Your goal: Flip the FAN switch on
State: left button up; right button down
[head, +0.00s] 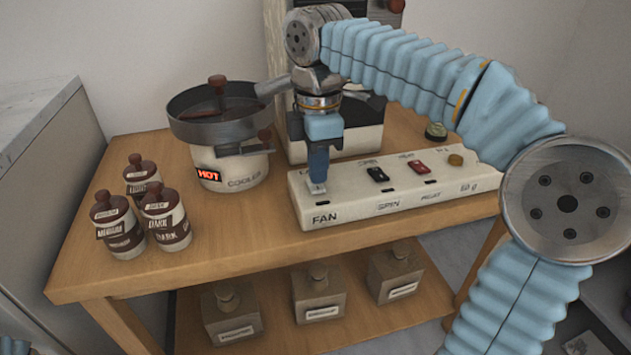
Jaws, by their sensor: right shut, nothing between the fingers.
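A long white switch panel (345,209) lies on the wooden table, with the label FAN at its left end. My right gripper (318,186) points down onto the panel's top, right above the FAN label. Its fingers are shut with nothing between them, and the tips are at or very close to the surface. The FAN switch is hidden behind the fingers, so its position cannot be seen. To its right are a black switch (377,174) above the label SPIN, a red switch (417,167) and a brass knob (456,160). My left gripper is not in view.
A cooler pan (220,113) with a glowing HOT sign stands left of the panel. Several dark-labelled bottles (165,218) stand at the table's left. A machine (361,133) stands behind the gripper. Boxes (318,292) sit on the lower shelf. The table (235,235) is bare in front.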

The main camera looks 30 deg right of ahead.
aim_at(317, 187)
jog(key=shift+f+b, duration=0.65)
jog(key=shift+f, duration=0.3)
dwell(0.6)
jog(key=shift+r+p, duration=0.3)
notch_tip(317, 187, up, 2)
jog(key=shift+r+p, duration=0.2)
jog(key=shift+p, duration=1.05)
notch_tip(317, 187, up, 2)
jog(key=shift+r+p, duration=0.1)
jog(key=shift+p, duration=1)
jog(key=shift+r+p, duration=0.65)
jog(key=shift+r, duration=0.35)
